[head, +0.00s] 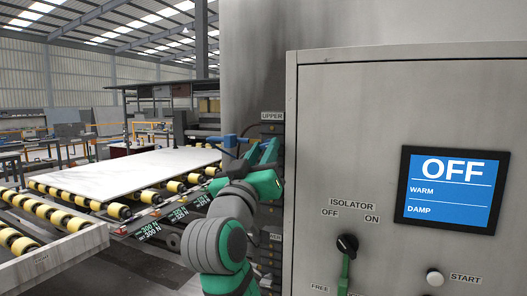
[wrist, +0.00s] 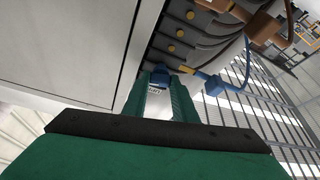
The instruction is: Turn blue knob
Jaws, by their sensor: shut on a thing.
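In the wrist view, a small blue part (wrist: 160,76), which looks like the blue knob, sits at the tips of my gripper's (wrist: 160,84) two green fingers. The fingers are shut on it, one on each side, and hide much of it. In the head view, my gripper (head: 262,153) reaches up to the dark stack beside the grey cabinet, below the UPPER label (head: 272,116). The knob's own turn angle cannot be made out.
A blue fitting with a hose (wrist: 214,86) is close right of the fingers. Yellow knobs (wrist: 171,48) line the dark stack. The grey cabinet (head: 330,120) stands close on the right, with a screen (head: 452,190) reading OFF. A white slab (head: 140,170) lies on rollers at left.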

